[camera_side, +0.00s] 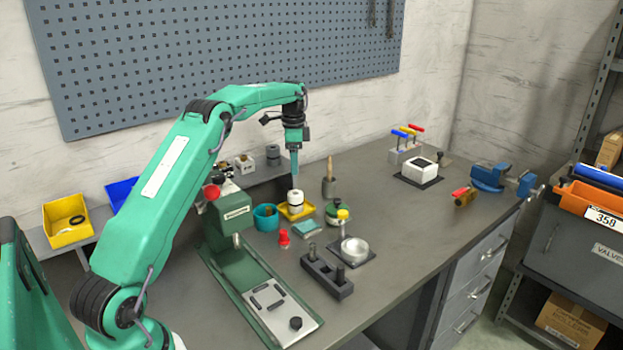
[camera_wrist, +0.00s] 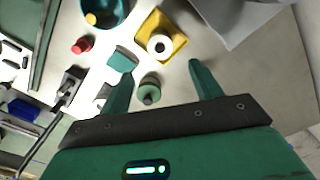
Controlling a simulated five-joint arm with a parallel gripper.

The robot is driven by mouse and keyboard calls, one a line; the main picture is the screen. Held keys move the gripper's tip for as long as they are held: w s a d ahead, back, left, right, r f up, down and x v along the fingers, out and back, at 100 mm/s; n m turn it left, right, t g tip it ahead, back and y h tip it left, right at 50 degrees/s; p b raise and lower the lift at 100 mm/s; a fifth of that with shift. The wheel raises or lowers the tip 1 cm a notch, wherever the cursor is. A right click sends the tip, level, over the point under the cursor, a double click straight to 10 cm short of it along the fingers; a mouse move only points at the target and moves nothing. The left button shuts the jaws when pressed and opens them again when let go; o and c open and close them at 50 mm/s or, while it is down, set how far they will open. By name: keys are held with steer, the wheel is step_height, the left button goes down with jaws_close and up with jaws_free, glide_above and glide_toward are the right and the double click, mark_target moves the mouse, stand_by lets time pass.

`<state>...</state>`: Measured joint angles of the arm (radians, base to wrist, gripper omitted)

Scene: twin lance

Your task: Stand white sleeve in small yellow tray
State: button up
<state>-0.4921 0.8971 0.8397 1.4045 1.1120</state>
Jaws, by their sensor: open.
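The white sleeve (camera_side: 296,198) stands upright in the small yellow tray (camera_side: 283,212), with a darker band around it. In the wrist view the sleeve (camera_wrist: 160,44) shows end-on as a white ring with a dark hole, inside the yellow tray (camera_wrist: 178,42). My gripper (camera_side: 294,172) points down above the sleeve, apart from it. In the wrist view my gripper (camera_wrist: 160,73) has its two green fingers spread, with nothing held between them; the sleeve lies beyond the fingertips.
A teal bowl (camera_side: 266,217), a red piece (camera_side: 284,238), a teal block (camera_side: 307,229) and a green round piece (camera_side: 339,210) stand close around the tray. A green press (camera_side: 232,220) stands at left.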

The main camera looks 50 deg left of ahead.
steer(key=s+d+r+n+t, duration=0.1)
steer(key=s+d+r+n, duration=0.1)
steer(key=s+d+r, duration=0.55)
steer(key=s+d+r+n+t, duration=0.15)
steer(key=s+d+r, duration=0.25)
steer(key=d+r, duration=0.55)
steer(key=s+d+f+n+t, duration=0.1)
steer(key=s+d+f+n, duration=0.1)
steer(key=s+d, duration=0.4)
steer(key=s+d+f+n+t, duration=0.1)
steer(key=s+d+f, duration=0.4)
steer(key=s, duration=1)
steer(key=shift+d+n+t, duration=0.35)
steer(key=shift+d+t, duration=0.2)
steer(key=shift+d, duration=0.2)
steer(key=shift+f, duration=0.1)
